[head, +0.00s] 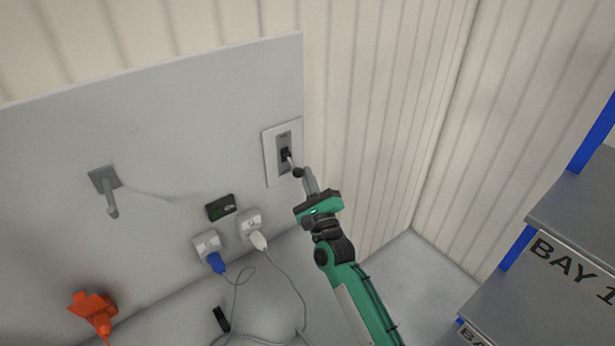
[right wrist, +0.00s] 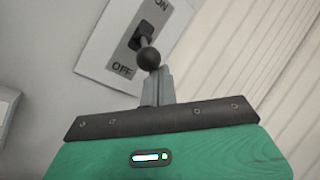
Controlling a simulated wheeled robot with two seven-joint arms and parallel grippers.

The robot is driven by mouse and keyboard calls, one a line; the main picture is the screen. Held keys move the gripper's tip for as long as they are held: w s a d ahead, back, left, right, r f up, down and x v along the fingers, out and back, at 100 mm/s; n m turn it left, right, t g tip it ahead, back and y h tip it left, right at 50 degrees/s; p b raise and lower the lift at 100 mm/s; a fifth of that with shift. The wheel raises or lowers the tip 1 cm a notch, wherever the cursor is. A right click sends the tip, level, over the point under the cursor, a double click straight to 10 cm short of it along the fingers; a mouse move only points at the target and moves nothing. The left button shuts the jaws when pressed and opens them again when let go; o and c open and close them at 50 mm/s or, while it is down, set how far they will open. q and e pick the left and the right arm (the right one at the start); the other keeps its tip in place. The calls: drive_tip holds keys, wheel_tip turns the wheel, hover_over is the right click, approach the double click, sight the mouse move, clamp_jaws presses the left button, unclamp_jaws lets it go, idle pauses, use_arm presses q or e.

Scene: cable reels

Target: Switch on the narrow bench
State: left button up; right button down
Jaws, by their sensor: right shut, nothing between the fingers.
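A wall switch (head: 270,157) with a pale plate and a dark lever sits near the right edge of the grey panel. In the right wrist view, the switch plate (right wrist: 98,52) reads ON at the top and OFF at the bottom. Its lever ends in a black ball knob (right wrist: 148,57) and lies toward the OFF end. My right gripper (head: 305,174) is shut and empty, its fingertips at the knob. In the right wrist view the fingers (right wrist: 159,82) are just below the knob; I cannot tell whether they touch. My left gripper is not in view.
Two sockets hold a blue plug (head: 216,262) and a white plug (head: 259,241), with cables trailing below. A small black display box (head: 220,207), a grey hook (head: 111,198) and an orange object (head: 93,307) are left. Shelving marked BAY 1 (head: 570,270) stands right.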

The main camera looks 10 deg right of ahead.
drive_tip(key=shift+s+r, duration=0.1)
drive_tip(key=shift+r, duration=0.2)
drive_tip(key=shift+s+r+p, duration=0.2)
drive_tip(key=shift+r, duration=0.4)
drive_tip(key=shift+s+r+p, duration=0.15)
drive_tip(key=shift+s+r, duration=0.05)
drive_tip(key=shift+r, duration=0.35)
drive_tip(key=shift+d+f, duration=0.1)
